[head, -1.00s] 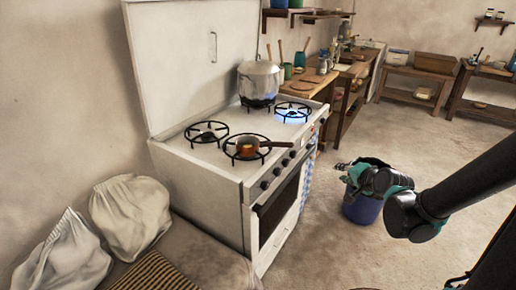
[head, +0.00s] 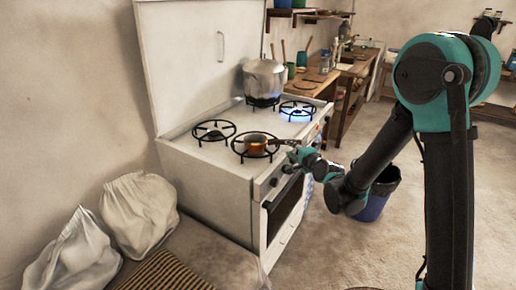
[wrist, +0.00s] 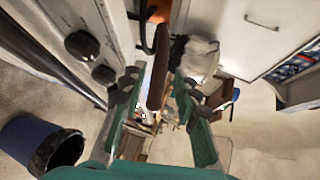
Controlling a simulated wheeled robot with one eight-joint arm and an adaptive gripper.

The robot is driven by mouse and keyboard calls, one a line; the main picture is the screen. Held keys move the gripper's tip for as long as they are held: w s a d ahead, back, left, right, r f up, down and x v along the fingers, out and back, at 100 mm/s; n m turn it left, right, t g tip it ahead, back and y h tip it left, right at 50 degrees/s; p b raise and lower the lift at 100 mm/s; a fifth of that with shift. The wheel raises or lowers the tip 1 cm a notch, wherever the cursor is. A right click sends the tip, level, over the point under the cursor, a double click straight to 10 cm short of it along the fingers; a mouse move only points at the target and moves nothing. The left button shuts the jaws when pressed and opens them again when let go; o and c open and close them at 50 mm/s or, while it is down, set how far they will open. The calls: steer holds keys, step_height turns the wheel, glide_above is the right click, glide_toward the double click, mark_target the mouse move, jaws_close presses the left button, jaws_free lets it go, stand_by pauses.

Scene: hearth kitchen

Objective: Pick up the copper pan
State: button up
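The small copper pan (head: 257,145) sits on the front burner of the white stove, its brown handle pointing right over the stove's front edge. My gripper (head: 294,154) is at the stove's front edge, close to the handle's end. In the wrist view, the two fingers of my gripper (wrist: 156,82) are apart, with the brown pan handle (wrist: 159,68) showing between their tips. I see no clear contact between fingers and handle. Only a small orange part of the pan (wrist: 164,14) shows at the top of the wrist view.
The stove (head: 210,168) has knobs along its front and a raised lid behind. A large metal pot (head: 264,78) stands on a back burner; a blue flame (head: 298,114) burns beside it. A blue bucket (head: 375,205) stands on the floor below my arm. White sacks (head: 140,212) lie at left.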

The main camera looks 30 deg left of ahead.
mark_target(272, 144)
steer(key=shift+w+d+x, duration=0.1)
steer(key=shift+w+x, duration=0.05)
steer(key=shift+x, duration=1.8)
steer(key=shift+w+d+x, duration=0.1)
steer(key=shift+w+x, duration=0.05)
steer(key=shift+x, duration=1.8)
steer(key=shift+r, duration=0.2)
steer(key=shift+c, duration=0.4)
jaws_close()
